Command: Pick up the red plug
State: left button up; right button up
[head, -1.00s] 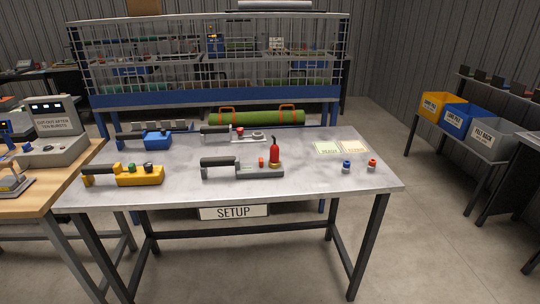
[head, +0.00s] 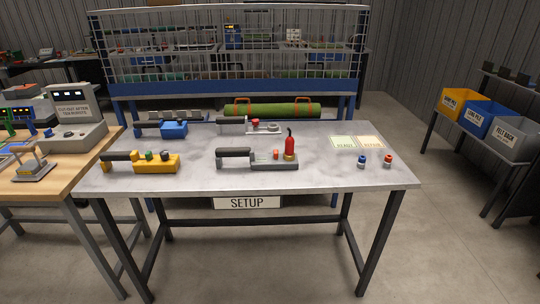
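In the head view, a small plug with a red top and pale base (head: 388,160) stands upright on the right part of the grey metal table (head: 330,180). A similar small plug with a blue top (head: 361,161) stands just left of it, apart from it. A taller red, bottle-shaped piece with a dark tip (head: 290,145) stands at the right end of a grey tool with a black handle (head: 262,161), near the table's middle. Neither of my grippers is in view.
A yellow tool (head: 155,164), a blue tool (head: 174,130) and a grey tool (head: 265,127) lie on the table. Two flat cards (head: 357,142) lie behind the plugs. A wooden bench (head: 60,175) adjoins at left. Floor at right is clear.

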aim_at(289, 141)
jog(key=i+l, duration=0.2)
jog(key=l, duration=0.15)
jog(key=i+l, duration=0.2)
jog(key=l, duration=0.15)
jog(key=i+l, duration=0.15)
jog(key=l, duration=0.15)
jog(key=i+l, duration=0.2)
jog(key=l, duration=0.15)
jog(key=i+l, duration=0.2)
jog(key=l, duration=0.15)
jog(key=u, duration=0.05)
